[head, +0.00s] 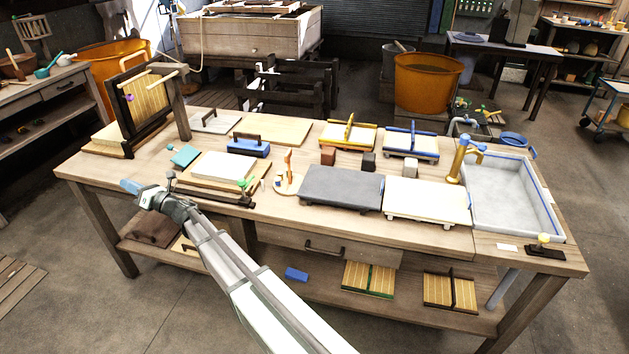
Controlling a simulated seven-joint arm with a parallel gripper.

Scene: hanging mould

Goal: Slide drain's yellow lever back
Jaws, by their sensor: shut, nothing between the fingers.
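The drain's yellow lever (542,239) is a small yellow knob. It stands on a dark base plate (545,252) at the right front corner of the workbench, just in front of the sink (508,195). My gripper (129,186) is at the bench's left front edge, far from the lever. It is shut and empty. It is small in the picture and its fingers are hard to make out. The sink is a grey rectangular basin that looks empty; its drain opening cannot be made out.
A brass tap (461,160) stands at the sink's left side. A white board (427,201) and a grey slab (341,186) lie left of the sink. A small white card (507,247) lies beside the lever's base.

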